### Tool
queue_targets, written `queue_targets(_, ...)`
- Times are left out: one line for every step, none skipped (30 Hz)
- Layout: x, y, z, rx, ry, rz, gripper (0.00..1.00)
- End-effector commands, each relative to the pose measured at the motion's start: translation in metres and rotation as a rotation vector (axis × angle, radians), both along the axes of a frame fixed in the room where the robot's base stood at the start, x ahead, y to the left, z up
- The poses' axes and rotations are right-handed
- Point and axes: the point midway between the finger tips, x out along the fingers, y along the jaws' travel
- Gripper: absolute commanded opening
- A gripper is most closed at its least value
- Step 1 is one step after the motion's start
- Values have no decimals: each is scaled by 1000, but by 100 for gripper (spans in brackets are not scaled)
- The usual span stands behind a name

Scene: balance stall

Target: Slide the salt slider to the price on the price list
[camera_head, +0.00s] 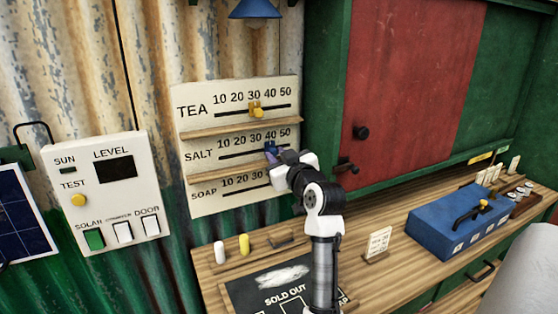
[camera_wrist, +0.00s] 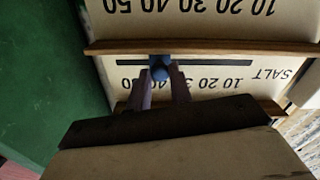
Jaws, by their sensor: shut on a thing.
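The price board (camera_head: 186,125) on the wall has rows for tea, salt and soap, each with a scale from 10 to 50. The blue salt slider (camera_head: 270,147) sits in the salt row's slot, near the upper end around 40; its exact mark is hard to tell. My gripper (camera_head: 274,156) is shut on its knob. In the wrist view, upside down, the blue knob (camera_wrist: 160,70) sits between the two fingers of my gripper (camera_wrist: 162,84). A small card (camera_head: 378,242) stands on the counter; its writing is too small to read, so I cannot tell if it is the price list.
The yellow tea slider (camera_head: 256,111) is above, near 30. Wooden ledges (camera_head: 240,127) jut out between the rows, close to my fingers. A green and red shutter (camera_head: 410,80) is to the right. A blue box (camera_head: 452,222) and a dark sold-out board (camera_head: 255,290) are on the counter.

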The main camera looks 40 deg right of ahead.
Motion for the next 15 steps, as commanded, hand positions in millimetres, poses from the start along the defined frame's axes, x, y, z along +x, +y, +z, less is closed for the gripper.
queue_targets(4, 10, -2, -2, 1, 6, 0)
queue_targets(6, 15, -2, -2, 1, 7, 0)
queue_targets(7, 22, -2, -1, 1, 6, 0)
queue_targets(7, 25, -2, -1, 0, 5, 0)
queue_targets(8, 29, -1, -1, 0, 4, 0)
queue_targets(8, 31, -1, 0, 0, 3, 0)
queue_targets(9, 33, -1, 0, -1, 2, 0)
queue_targets(9, 33, 0, 1, 0, 1, 0)
queue_targets(9, 34, 0, 1, 0, 1, 0)
queue_targets(8, 33, 0, 1, 0, 0, 0)
queue_targets(8, 33, 0, 1, 0, 0, 0)
queue_targets(8, 33, 0, 1, 0, 0, 0)
queue_targets(8, 33, 0, 1, 0, 0, 0)
queue_targets(8, 33, 0, 1, 0, 0, 0)
queue_targets(8, 33, 0, 1, 0, 0, 0)
